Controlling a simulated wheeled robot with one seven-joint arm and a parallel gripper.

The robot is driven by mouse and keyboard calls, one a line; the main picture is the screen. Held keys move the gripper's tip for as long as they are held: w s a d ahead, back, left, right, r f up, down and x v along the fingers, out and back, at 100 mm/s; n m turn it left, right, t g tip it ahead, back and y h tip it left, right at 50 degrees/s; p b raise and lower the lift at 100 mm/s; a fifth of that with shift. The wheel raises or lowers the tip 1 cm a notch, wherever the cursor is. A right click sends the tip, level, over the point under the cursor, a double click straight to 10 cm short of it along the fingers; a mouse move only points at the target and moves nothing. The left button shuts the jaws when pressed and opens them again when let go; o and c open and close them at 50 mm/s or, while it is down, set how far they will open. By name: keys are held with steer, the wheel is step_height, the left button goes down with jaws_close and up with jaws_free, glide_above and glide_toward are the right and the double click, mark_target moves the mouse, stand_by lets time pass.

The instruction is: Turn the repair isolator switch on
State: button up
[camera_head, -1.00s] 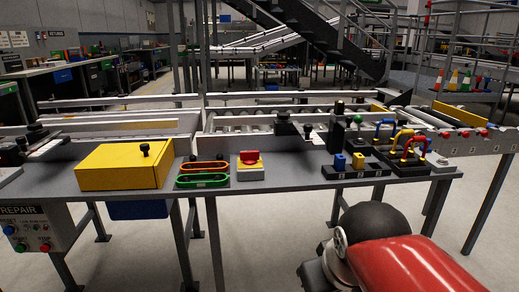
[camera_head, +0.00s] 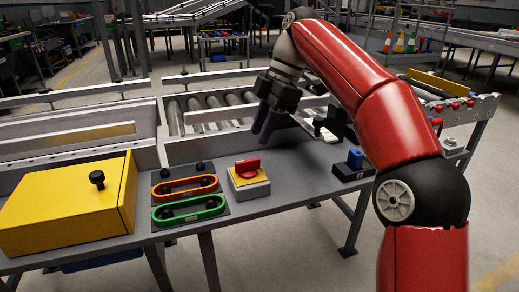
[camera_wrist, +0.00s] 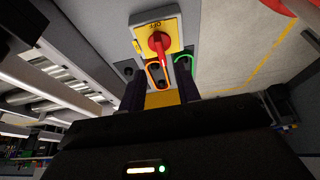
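The isolator switch (camera_head: 249,171) is a red rotary knob on a yellow plate atop a grey box. It stands on the table right of the orange and green handles. In the wrist view the switch (camera_wrist: 157,38) lies beyond the fingertips, its red handle pointing along the view; small lettering by the knob is too unclear to read surely. My gripper (camera_head: 265,122) hangs above the table's back part, behind and slightly right of the switch, apart from it. In the wrist view the two dark fingers of my gripper (camera_wrist: 160,80) are spread with nothing held between them.
A yellow box (camera_head: 70,205) with a black knob stands at left. The orange handle (camera_head: 185,186) and green handle (camera_head: 189,209) lie between it and the switch. A blue block (camera_head: 355,159) on a black base is at right. Rollers (camera_head: 215,103) run behind.

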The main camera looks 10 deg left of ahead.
mark_target(249, 160)
steer(key=b+x, duration=0.2)
steer(key=x, duration=0.5)
steer(key=shift+s+f+b, duration=0.15)
steer(key=shift+f+b, duration=0.15)
steer(key=shift+b, duration=0.05)
jaws_close()
